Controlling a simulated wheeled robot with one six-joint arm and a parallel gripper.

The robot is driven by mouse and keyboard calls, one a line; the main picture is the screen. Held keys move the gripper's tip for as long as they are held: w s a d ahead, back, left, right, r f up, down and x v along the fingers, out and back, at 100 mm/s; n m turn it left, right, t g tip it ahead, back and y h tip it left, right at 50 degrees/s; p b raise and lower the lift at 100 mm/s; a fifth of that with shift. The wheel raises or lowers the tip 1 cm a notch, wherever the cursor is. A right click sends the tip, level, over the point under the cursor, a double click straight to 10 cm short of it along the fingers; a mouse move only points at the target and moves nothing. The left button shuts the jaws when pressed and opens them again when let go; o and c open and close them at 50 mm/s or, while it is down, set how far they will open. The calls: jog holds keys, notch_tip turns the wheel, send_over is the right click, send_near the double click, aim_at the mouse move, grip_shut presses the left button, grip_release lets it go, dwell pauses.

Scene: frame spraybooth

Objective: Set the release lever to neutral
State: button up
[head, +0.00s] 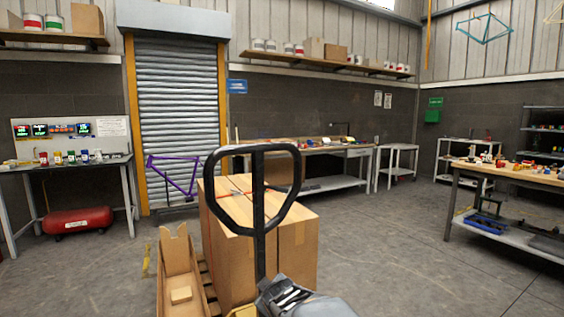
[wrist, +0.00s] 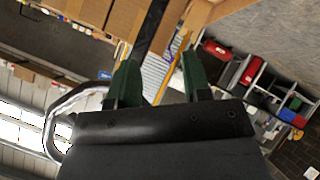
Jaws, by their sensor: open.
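A pallet jack's dark loop handle (head: 258,151) stands upright in the middle of the head view, its shaft running down in front of boxes. A small red piece (head: 236,193) shows through the loop; I cannot tell whether it is the release lever or part of the box strapping. My gripper (head: 283,296) is low in the head view, close to the shaft. In the wrist view my gripper (wrist: 160,62) has its two green fingers apart with nothing clearly between them. A dark bar (wrist: 152,28) runs beyond the fingers, and a shiny curved bar (wrist: 52,118) lies left.
Large cartons (head: 240,255) sit on a pallet just beyond the handle, beside an open wooden crate (head: 178,272). A purple bike frame (head: 174,172) stands by the roller shutter (head: 178,120). A workbench (head: 525,178) is at right. The floor between is clear.

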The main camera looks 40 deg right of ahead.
jog(key=w+d+r+n+t+p, duration=0.2)
jog(key=d+r+p, duration=0.3)
jog(key=r, duration=0.2)
jog(key=w+d+r+n+t+p, duration=0.2)
jog(key=d+r+n+p, duration=0.15)
jog(key=r, duration=0.45)
jog(key=n+t+y+p, duration=0.3)
jog(key=n+t+p, duration=0.1)
jog(key=p, duration=0.4)
send_near(282, 190)
jog(key=w+p, duration=0.1)
jog(key=w, duration=0.2)
jog(key=w+p, duration=0.1)
jog(key=w, duration=0.3)
jog(key=w+p, duration=0.1)
jog(key=w, duration=0.2)
jog(key=shift+w+d, duration=0.3)
jog(key=shift+w, duration=0.05)
grip_shut()
